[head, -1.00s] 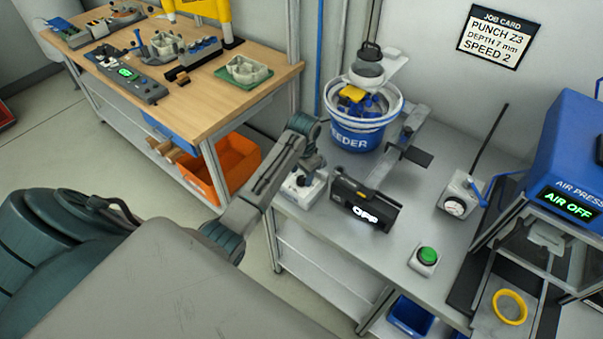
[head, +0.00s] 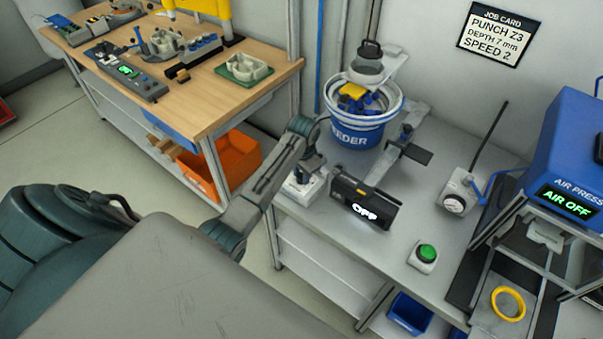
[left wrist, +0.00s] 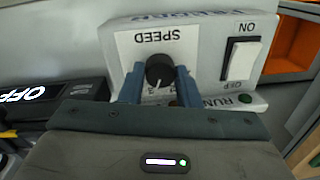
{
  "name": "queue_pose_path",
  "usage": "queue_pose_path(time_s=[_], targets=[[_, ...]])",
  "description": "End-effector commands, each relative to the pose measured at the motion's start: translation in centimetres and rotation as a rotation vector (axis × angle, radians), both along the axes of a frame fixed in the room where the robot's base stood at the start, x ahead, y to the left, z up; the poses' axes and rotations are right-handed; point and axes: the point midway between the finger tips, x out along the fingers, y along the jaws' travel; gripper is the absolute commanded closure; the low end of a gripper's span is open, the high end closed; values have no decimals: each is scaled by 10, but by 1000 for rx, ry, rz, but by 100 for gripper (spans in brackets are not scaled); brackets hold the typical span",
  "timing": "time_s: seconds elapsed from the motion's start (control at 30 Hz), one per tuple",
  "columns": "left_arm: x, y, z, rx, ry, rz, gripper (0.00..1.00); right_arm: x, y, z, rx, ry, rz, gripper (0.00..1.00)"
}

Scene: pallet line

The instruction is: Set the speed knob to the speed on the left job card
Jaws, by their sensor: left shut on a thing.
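The job card (head: 495,34) hangs on the wall at the upper right in the head view and reads PUNCH Z3, DEPTH 7 mm, SPEED 2. The speed knob (left wrist: 160,70) is a round black knob with a white pointer, under the word SPEED on a white control box (left wrist: 210,50); the box also shows in the head view (head: 303,190). My left gripper (left wrist: 158,84) has its two blue fingers on either side of the knob, shut on it. The dial marks near the pointer are mostly hidden by the gripper. My right gripper is not in view.
An ON/OFF rocker switch (left wrist: 241,59) and a green RUN button (left wrist: 245,98) are close beside the knob. A black display (head: 364,204) reading OFF and a blue feeder bowl (head: 358,135) stand nearby. A green button (head: 427,253) sits farther right.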

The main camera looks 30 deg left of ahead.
Motion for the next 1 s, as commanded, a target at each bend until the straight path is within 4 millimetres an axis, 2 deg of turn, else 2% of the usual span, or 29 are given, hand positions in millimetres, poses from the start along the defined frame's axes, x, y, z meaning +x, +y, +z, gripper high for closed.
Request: queue_pose_path(time_s=[0.27, 0.7, 1.0], targets=[[1, 0, 1, 1, 0, 158, 93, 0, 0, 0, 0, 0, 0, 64], [2, 0, 1, 1, -2, 522, 93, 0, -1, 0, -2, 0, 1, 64], [2, 0, 1, 2, -2, 688, 93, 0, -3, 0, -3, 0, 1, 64]])
